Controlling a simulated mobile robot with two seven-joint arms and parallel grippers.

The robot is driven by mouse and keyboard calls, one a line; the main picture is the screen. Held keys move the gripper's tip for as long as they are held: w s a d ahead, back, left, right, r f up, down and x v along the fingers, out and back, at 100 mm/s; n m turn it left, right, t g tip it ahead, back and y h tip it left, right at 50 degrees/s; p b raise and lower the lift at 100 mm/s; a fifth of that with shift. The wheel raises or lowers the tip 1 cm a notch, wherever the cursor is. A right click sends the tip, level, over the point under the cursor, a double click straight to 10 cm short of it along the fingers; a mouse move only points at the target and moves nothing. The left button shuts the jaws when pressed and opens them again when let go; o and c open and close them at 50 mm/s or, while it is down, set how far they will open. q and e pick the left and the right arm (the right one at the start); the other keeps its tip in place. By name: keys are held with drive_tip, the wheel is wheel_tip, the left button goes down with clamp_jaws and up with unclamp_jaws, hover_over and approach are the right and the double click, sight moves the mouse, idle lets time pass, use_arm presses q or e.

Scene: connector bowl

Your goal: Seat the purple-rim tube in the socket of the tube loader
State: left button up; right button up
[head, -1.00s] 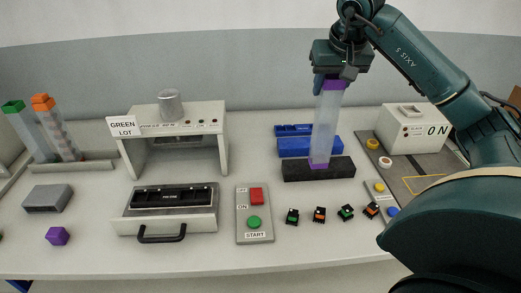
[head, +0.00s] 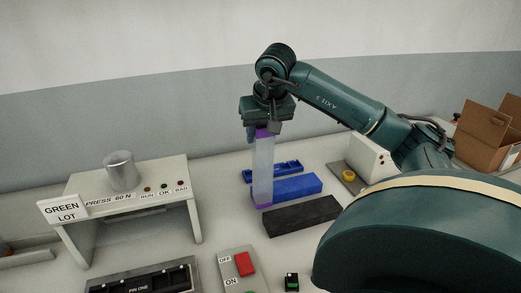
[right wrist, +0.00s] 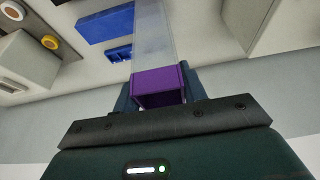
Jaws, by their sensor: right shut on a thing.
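The clear tube (head: 263,168) has purple ends and hangs roughly upright in the head view. My right gripper (head: 265,128) is shut on its purple top end. The lower purple end overlaps the left end of a blue block (head: 290,187); I cannot tell whether it touches anything. In the right wrist view my gripper (right wrist: 158,100) holds the tube's open purple end (right wrist: 160,82) between its fingers, and the clear body runs away from the camera. I cannot make out the tube loader or its socket for certain. My left gripper is not in view.
A long black block (head: 302,216) lies in front of the blue block. A thin blue tray (head: 272,168) lies behind. The press stand (head: 120,207) carries a metal cup (head: 121,170) at left. A switch panel (head: 238,262) is in front. A cardboard box (head: 487,132) is at far right.

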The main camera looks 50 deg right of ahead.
sight(262, 147)
drive_tip(key=shift+f, duration=1.9)
drive_tip(key=shift+f, duration=0.2)
drive_tip(key=o, duration=1.3)
drive_tip(key=shift+c, duration=0.2)
